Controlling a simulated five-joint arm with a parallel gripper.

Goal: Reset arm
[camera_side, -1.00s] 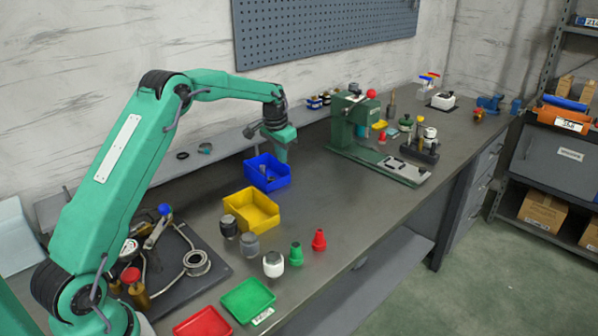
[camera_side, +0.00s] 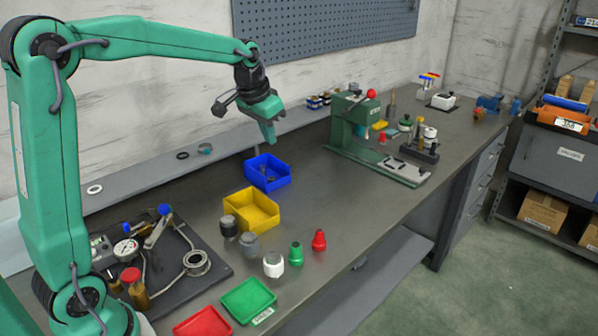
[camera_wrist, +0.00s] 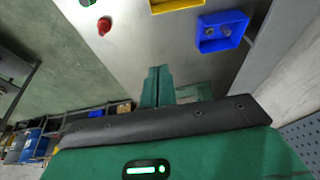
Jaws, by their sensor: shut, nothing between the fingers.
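My gripper (camera_side: 268,131) is shut and empty. It hangs in the air above the blue bin (camera_side: 267,173), clear of the bench, with its fingers pointing down and slightly tilted. In the wrist view the closed green fingers (camera_wrist: 157,86) show in the middle, with the blue bin (camera_wrist: 222,31) up and to the right. The arm is raised, with its forearm roughly level in front of the wall.
A yellow bin (camera_side: 251,209), dark, grey and white knobs, a green cone (camera_side: 295,253) and a red cone (camera_side: 319,240) stand on the bench. Green (camera_side: 248,300) and red trays lie in front. A green press (camera_side: 355,130) stands to the right. The bench middle is bare.

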